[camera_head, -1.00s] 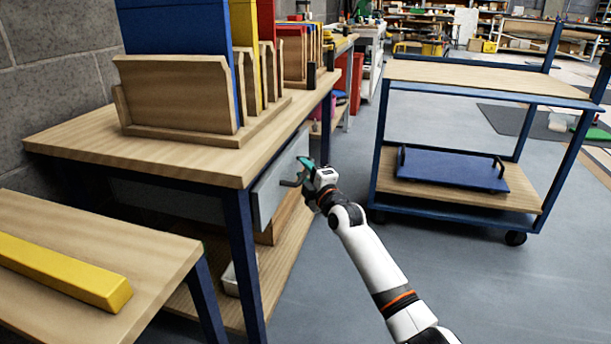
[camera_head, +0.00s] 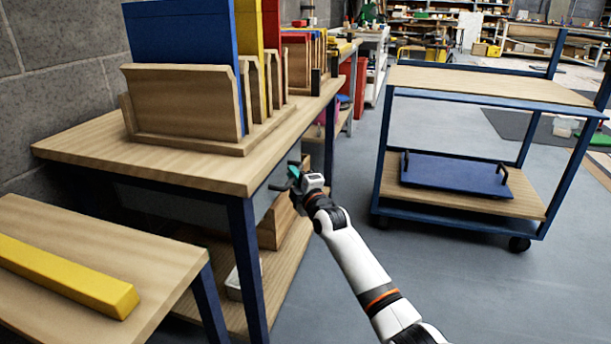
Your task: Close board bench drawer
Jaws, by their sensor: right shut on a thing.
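The board bench (camera_head: 160,162) is a wooden-topped table with blue legs at the left. Its grey drawer front (camera_head: 272,188) shows under the right edge of the top, close to the bench frame and partly in shadow. My right gripper (camera_head: 294,174) is at the drawer front, shut on its handle. The handle is mostly hidden by the fingers. My left gripper is not in view.
A wooden rack (camera_head: 185,104) with blue, yellow and red boards stands on the bench. A lower bench with a yellow bar (camera_head: 70,275) is at front left. A blue cart (camera_head: 480,82) stands right. Grey floor between is clear.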

